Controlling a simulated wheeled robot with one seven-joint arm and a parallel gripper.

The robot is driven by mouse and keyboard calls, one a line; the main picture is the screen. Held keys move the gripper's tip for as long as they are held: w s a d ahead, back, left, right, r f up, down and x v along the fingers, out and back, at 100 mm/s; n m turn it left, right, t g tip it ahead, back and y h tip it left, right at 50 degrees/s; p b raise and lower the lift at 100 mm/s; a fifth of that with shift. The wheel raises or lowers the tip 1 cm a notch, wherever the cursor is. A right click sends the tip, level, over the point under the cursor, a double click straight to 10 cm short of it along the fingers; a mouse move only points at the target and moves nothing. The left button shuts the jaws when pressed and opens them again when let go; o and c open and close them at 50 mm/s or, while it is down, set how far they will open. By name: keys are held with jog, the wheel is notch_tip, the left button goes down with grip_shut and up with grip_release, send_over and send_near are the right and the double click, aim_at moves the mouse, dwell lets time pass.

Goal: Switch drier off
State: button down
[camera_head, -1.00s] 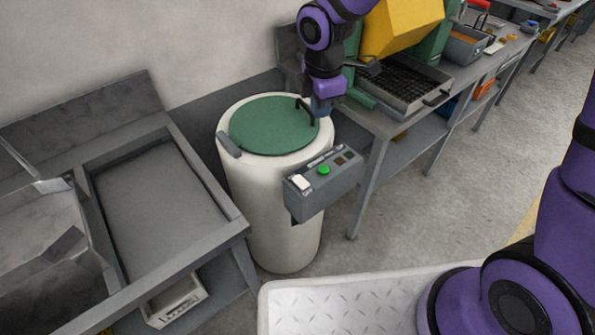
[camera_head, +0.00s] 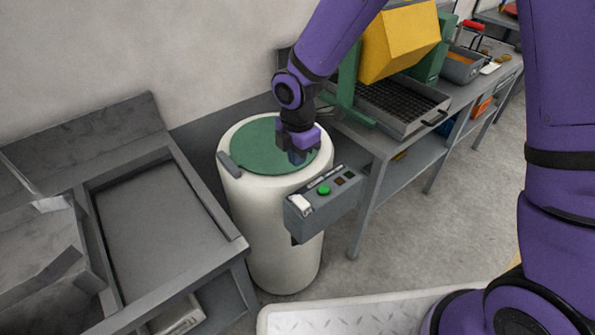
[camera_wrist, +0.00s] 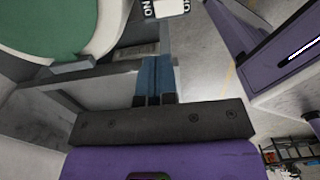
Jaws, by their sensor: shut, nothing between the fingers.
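The drier (camera_head: 278,245) is a white upright cylinder with a green lid (camera_head: 250,150). A grey control box (camera_head: 335,207) sticks out from its front right side, with a white switch (camera_head: 300,204), a green button (camera_head: 324,190) and dark square parts. My gripper (camera_head: 297,158) is above the right part of the lid, behind the control box, pointing down. It hides the lid's black handle. In the wrist view my blue fingers (camera_wrist: 155,70) are together and empty. A white part with dark letters (camera_wrist: 165,8) shows beyond the fingertips, and the green lid (camera_wrist: 40,25) is at top left.
A grey metal sink table (camera_head: 160,220) stands left of the drier. A grey workbench (camera_head: 380,140) stands to the right, with a black-grated tray (camera_head: 400,105) and a yellow container (camera_head: 400,40). A grey wall is behind. Open floor (camera_head: 420,225) lies at front right.

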aim_at(301, 201)
notch_tip(301, 201, down, 13)
dwell(0.4)
jog(key=shift+f, duration=0.15)
dwell(0.4)
jog(key=shift+s+d, duration=0.1)
jog(key=shift+s, duration=0.05)
jog(key=shift+s+d+r, duration=0.3)
jog(key=shift+s, duration=0.15)
notch_tip(301, 201, up, 14)
jog(key=w+a, duration=0.1)
jog(key=shift+w, duration=0.3)
dwell(0.4)
